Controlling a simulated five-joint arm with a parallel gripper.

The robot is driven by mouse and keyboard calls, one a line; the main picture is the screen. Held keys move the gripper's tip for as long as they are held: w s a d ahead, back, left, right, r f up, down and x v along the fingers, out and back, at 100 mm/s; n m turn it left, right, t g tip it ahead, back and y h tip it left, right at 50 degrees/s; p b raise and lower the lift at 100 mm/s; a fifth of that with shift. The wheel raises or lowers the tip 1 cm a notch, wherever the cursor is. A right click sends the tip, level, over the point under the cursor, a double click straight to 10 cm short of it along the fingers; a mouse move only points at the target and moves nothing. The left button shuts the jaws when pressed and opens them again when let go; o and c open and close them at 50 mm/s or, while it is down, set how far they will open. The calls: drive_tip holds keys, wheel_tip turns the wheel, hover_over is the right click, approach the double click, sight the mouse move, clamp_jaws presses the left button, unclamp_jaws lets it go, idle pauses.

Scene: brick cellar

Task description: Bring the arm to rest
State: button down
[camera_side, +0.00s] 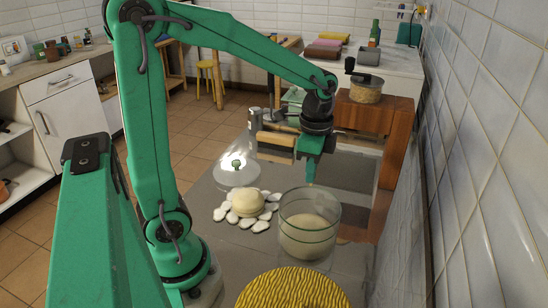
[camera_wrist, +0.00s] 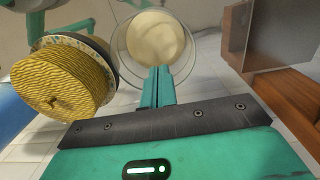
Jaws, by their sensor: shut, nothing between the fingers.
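My green arm reaches over the grey worktop in the side view. My gripper (camera_side: 311,180) hangs down with its fingers shut and nothing between them. It is near the rim of a clear glass jar (camera_side: 309,240) with a pale cream filling. In the wrist view the shut fingers of my gripper (camera_wrist: 158,76) overlap the near rim of the jar (camera_wrist: 124,62). I cannot tell how high above the rim the tips are.
Left of the jar, a pale round piece (camera_side: 248,203) sits on white pebble-like pieces. A yellow ribbed round object (camera_side: 293,290) is in front. A wooden stand (camera_side: 372,113) and tiled wall (camera_side: 478,130) bound the right.

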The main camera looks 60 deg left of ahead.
drive_tip(key=s+d+r+n+t, duration=0.2)
drive_tip(key=s+r+n+t, duration=0.3)
drive_tip(key=s+r+n, duration=0.2)
drive_tip(key=s+n, duration=0.2)
drive_tip(key=s, duration=0.1)
drive_tip(key=shift+d+t, duration=0.2)
drive_tip(key=shift+t, duration=0.2)
